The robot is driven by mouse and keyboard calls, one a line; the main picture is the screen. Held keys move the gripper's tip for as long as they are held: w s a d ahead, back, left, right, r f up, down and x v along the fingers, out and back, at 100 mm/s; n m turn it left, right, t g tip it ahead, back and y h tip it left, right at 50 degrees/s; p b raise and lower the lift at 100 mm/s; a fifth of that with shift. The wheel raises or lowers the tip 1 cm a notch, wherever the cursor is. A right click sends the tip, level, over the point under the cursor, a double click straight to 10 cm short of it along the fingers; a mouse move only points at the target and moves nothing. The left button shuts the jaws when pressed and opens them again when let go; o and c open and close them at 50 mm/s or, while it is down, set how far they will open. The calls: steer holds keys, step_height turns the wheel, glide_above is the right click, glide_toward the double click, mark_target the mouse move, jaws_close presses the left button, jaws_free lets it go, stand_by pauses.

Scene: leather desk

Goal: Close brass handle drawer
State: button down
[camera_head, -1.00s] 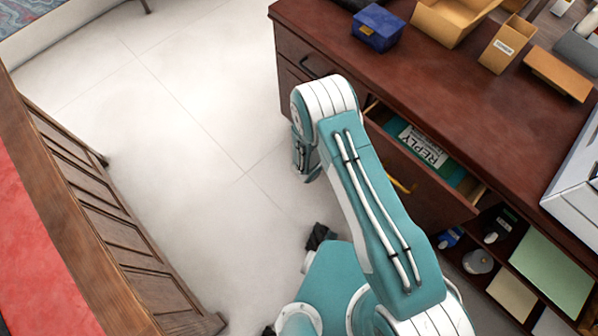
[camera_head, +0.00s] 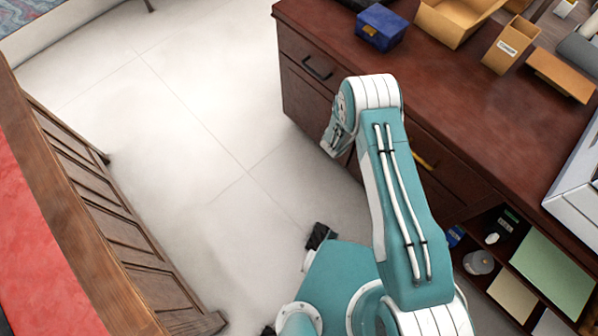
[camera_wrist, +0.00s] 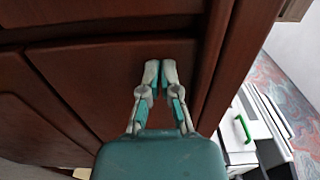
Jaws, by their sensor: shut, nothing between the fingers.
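The drawer (camera_head: 455,173) with the brass handle (camera_head: 424,161) is in the dark red wooden desk, right of my arm in the head view. Its front looks flush with the desk, and no open gap or contents show. My arm covers its left part. In the wrist view my gripper (camera_wrist: 160,68) is shut and empty, with its fingertips in front of a dark wood panel. I cannot tell whether they touch it. The brass handle does not show in the wrist view.
A dark-handled drawer (camera_head: 318,68) is further left on the desk. A blue box (camera_head: 381,27) and cardboard trays stand on the desktop. Open shelves (camera_head: 512,295) are at the lower right. A wooden cabinet (camera_head: 110,220) stands at left, with clear pale floor between.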

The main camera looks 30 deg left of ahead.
steer(key=shift+w+r, duration=0.15)
steer(key=shift+w, duration=0.2)
